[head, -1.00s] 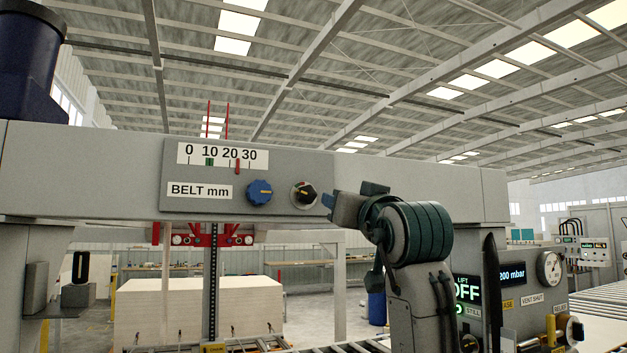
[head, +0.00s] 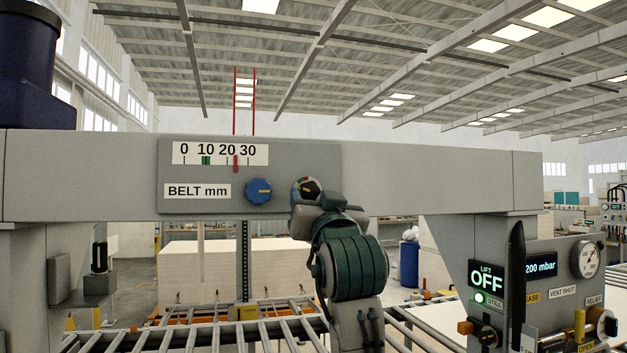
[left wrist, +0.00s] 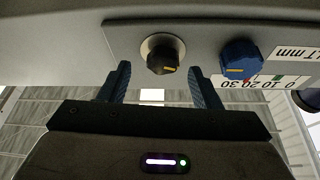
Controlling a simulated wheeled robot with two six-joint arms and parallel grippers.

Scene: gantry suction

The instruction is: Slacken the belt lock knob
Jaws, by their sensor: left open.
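The black knob (head: 307,189) with a pale pointer line and a coloured ring sits on the grey belt panel (head: 300,155), right of the blue knob (head: 258,191). No label on either knob names the lock. My left gripper (head: 306,208) is just below and in front of the black knob, partly covering its lower side. In the left wrist view, upside down, the open fingers (left wrist: 160,88) point at the black knob (left wrist: 163,55), which lies in line with the gap between them; contact does not show. My right gripper is not in view.
The BELT mm scale (head: 220,153) has a green mark near 10 and a red pointer between 20 and 30. A roller conveyor (head: 180,335) runs below the beam. At right, a control box (head: 548,300) with gauge, OFF display and knobs stands out from the post.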

